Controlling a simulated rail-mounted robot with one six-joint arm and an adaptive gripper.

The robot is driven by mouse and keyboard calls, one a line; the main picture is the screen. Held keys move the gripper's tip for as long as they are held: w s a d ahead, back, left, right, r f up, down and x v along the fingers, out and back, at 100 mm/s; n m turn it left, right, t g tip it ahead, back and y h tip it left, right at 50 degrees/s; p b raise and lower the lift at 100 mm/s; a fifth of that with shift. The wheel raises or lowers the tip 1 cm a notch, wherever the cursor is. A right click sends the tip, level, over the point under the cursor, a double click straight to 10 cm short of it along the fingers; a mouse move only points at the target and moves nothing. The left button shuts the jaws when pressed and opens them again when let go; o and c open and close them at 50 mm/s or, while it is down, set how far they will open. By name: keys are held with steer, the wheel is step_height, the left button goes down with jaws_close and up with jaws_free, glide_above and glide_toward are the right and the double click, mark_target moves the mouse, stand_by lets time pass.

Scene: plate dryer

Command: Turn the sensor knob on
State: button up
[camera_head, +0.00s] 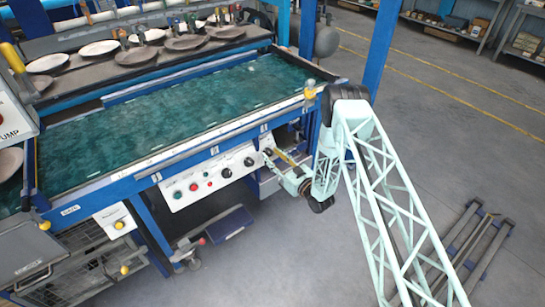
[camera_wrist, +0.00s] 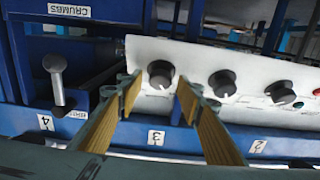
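A white control panel (camera_head: 208,180) on the front of the blue-framed dryer bears buttons and black knobs. In the wrist view, three knobs show on the panel: a left knob (camera_wrist: 160,74), a middle knob (camera_wrist: 222,83) and a right knob (camera_wrist: 280,93). Their lettering is too small to read, so I cannot tell which is the sensor knob. My gripper (camera_head: 273,160) is at the panel's right end. In the wrist view, my gripper (camera_wrist: 157,92) is open, with its fingertips on either side of the left knob. I cannot tell whether they touch it.
The teal dryer bed (camera_head: 180,110) lies above the panel, edged by a blue rail. A metal handle (camera_wrist: 58,80) stands left of my gripper in the wrist view, below a CRUMBS label (camera_wrist: 69,10). Open grey floor (camera_head: 460,130) lies to the right.

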steer(key=shift+c, duration=0.2)
steer(key=c, duration=0.8)
steer(key=shift+a+m+h, duration=0.1)
steer(key=shift+m+h, duration=0.2)
steer(key=shift+m, duration=0.3)
steer(key=shift+s+a+m+t+h, duration=0.1)
steer(key=shift+m+t+h, duration=0.4)
steer(key=shift+m, duration=0.6)
steer(key=m+h+p, duration=0.1)
steer(key=m+h, duration=0.1)
steer(key=m, duration=0.2)
steer(key=shift+a+r+t, duration=0.1)
steer(key=shift+r+t, duration=0.05)
steer(key=shift+t, duration=0.25)
steer(key=m+h, duration=0.2)
steer(key=m, duration=0.2)
steer(key=m+h+p, duration=0.1)
steer(key=m+h, duration=0.1)
steer(key=m, duration=0.1)
steer(key=shift+a+r+m, duration=0.1)
steer(key=shift+m, duration=0.3)
steer(key=shift+g, duration=0.3)
steer(key=o, duration=0.8)
